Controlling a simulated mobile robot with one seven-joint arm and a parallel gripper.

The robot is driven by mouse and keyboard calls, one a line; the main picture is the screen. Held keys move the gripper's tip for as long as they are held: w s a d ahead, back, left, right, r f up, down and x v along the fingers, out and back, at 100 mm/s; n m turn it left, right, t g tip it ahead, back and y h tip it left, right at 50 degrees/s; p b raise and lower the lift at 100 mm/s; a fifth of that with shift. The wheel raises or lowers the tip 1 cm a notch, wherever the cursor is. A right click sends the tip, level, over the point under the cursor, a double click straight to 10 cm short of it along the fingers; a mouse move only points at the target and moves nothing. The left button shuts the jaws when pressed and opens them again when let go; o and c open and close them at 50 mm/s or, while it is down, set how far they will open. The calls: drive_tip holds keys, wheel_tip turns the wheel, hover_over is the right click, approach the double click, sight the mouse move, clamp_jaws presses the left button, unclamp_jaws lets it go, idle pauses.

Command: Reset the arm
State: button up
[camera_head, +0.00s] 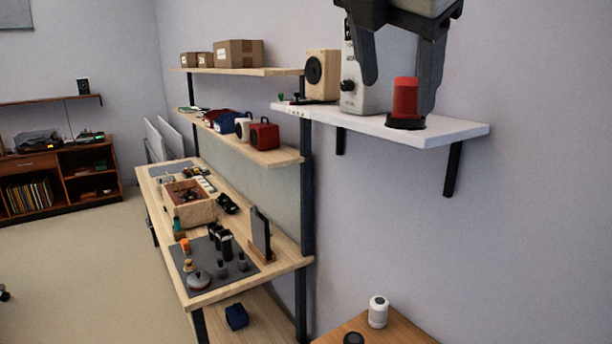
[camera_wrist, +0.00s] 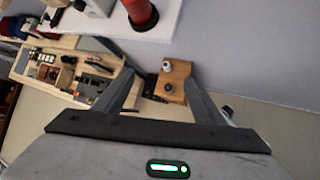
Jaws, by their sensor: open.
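My gripper (camera_head: 402,75) hangs at the top right of the head view, in front of the white wall shelf (camera_head: 455,131). Its jaws are open, with nothing seen held between them. A red cylinder (camera_head: 404,97) on a black round base stands on the shelf. In the head view it appears between the fingers, but I cannot tell the depth gap there. In the wrist view my gripper (camera_wrist: 158,84) shows its two fingers apart, and the red cylinder (camera_wrist: 138,12) is beyond them at the top, clear of both.
On the white shelf stand a white box speaker (camera_head: 352,85) and a wooden speaker (camera_head: 322,75). A workbench (camera_head: 178,262) with tools and an open wooden box is at left. A small wooden table (camera_head: 400,328) holds a white cylinder (camera_head: 378,311). Open floor (camera_head: 75,265) lies at left.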

drive_tip(key=s+f+m+y, duration=0.1)
drive_tip(key=s+f+m, duration=0.3)
drive_tip(key=f+m, duration=0.4)
drive_tip(key=s+d+f+m+g+y, duration=0.1)
drive_tip(key=s+f+m, duration=0.3)
drive_tip(key=f+m, duration=0.4)
drive_tip(key=s+d+f+m+y, duration=0.1)
drive_tip(key=s+f+m, duration=0.4)
drive_tip(key=f+m, duration=0.4)
wheel_tip(320, 180, down, 8)
drive_tip(key=shift+d+r+g, duration=0.15)
drive_tip(key=shift+r+g, duration=0.1)
drive_tip(key=shift+g, duration=0.15)
